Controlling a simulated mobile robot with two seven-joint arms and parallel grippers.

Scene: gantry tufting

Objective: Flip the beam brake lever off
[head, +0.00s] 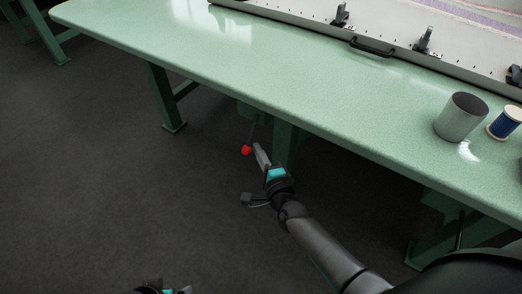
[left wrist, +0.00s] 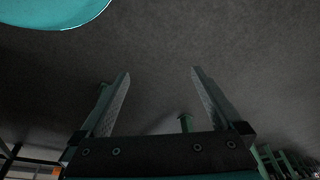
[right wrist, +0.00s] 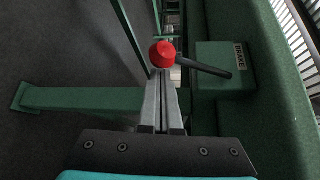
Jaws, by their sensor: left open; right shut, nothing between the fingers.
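The brake lever is a dark rod with a red knob (right wrist: 162,54), on a green box (right wrist: 222,70) with a label reading BRAKE, in the right wrist view. In the head view the red knob (head: 246,150) hangs below the table's front edge. My right gripper (right wrist: 162,85) is shut and empty; its fingertips are close to the knob, and I cannot tell whether they touch it. In the head view my right gripper (head: 257,146) is just right of the knob. My left gripper (left wrist: 160,75) is open and empty, low over the floor, apart from the lever.
The green table (head: 200,45) spans the view, its legs (head: 160,95) reaching the dark floor. On top are a grey cup (head: 461,118), a blue thread spool (head: 506,123) and a clamped frame (head: 300,14).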

